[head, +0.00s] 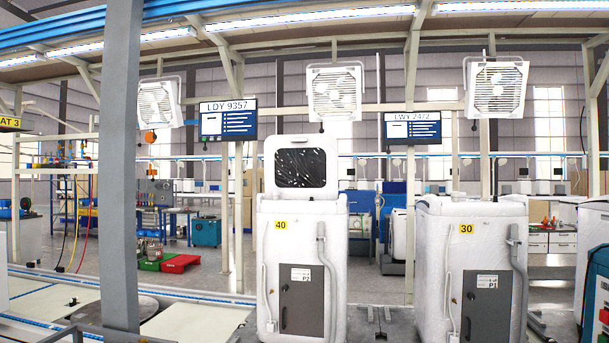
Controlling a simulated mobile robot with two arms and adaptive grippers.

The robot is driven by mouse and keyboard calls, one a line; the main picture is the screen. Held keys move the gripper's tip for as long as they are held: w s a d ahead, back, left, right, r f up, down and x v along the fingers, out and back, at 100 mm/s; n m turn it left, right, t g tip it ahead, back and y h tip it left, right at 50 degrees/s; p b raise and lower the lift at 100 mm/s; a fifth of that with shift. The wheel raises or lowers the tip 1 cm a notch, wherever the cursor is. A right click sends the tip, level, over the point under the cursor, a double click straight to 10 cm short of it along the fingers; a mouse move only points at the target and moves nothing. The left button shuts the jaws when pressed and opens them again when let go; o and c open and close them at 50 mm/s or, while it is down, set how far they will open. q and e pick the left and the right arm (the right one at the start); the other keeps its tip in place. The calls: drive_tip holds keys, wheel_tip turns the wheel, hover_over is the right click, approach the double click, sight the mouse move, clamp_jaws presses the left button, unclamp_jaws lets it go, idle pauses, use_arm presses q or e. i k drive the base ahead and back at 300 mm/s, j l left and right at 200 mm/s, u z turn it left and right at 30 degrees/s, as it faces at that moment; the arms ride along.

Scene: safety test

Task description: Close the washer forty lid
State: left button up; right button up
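The washer forty (300,265) stands upright near the middle of the head view, a white machine with a yellow "40" label (280,225), a grey front panel (302,308) and a hose on its right side. Its lid (301,143) is open and stands upright at the back of the top, with a dark speckled window facing me. Neither of my grippers is in view.
A second white washer (470,265) labelled "30" stands to the right with its top closed. A grey post (119,165) rises at the left. A conveyor edge and floor panels (195,320) lie at the lower left. Red and green bins (182,263) sit behind.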

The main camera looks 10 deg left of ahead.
sight(301, 166)
drive_tip(key=i+l+u, duration=0.1)
drive_tip(key=i, duration=0.35)
drive_tip(key=i+l+u, duration=0.1)
drive_tip(key=i, duration=0.35)
drive_tip(key=l, duration=0.1)
